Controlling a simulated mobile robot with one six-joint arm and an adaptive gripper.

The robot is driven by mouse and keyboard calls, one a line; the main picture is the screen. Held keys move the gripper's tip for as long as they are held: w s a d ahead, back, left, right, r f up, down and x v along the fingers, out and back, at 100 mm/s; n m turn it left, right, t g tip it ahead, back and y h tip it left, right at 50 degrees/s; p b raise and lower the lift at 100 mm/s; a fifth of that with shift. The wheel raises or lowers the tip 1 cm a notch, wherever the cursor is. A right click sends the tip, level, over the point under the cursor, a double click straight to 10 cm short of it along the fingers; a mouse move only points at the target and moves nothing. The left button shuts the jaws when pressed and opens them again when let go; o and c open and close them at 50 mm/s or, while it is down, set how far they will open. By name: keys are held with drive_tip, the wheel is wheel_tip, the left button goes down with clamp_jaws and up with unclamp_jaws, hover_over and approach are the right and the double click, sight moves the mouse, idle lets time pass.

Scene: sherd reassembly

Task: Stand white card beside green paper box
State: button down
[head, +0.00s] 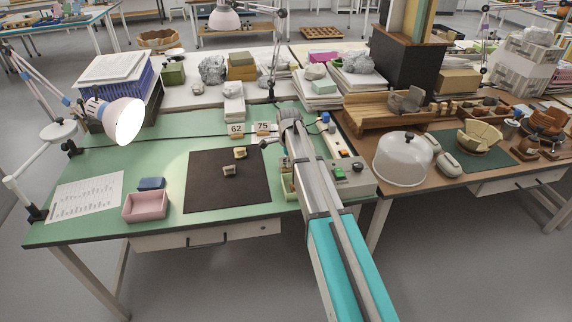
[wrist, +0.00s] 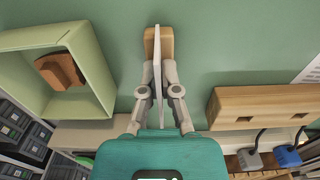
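The white card (wrist: 157,85) shows nearly edge-on in the wrist view, between my fingers. A tan wooden block (wrist: 158,42) lies at its far end; I cannot tell whether they are joined. My gripper (wrist: 158,70) is closed in on the card, with one finger against each side. A pale green box (wrist: 88,75), open-topped, stands to the left, apart from the card. It holds a brown sherd (wrist: 60,72). In the head view my arm covers much of the area around the gripper, and I cannot make out the held card there.
A wooden block with slots (wrist: 262,105) lies right of my gripper. Number cards 62 (head: 236,129) and 75 (head: 263,128) stand at the green table's back. A dark mat (head: 225,190) bears two small sherds. A pink box (head: 145,207) stands left of it.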

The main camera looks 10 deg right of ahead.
drive_tip(key=shift+f, duration=0.15)
drive_tip(key=c, duration=0.8)
unclamp_jaws()
wheel_tip(320, 180, up, 12)
drive_tip(key=p, duration=1.2)
drive_tip(key=shift+r, duration=0.2)
drive_tip(key=shift+s, duration=0.1)
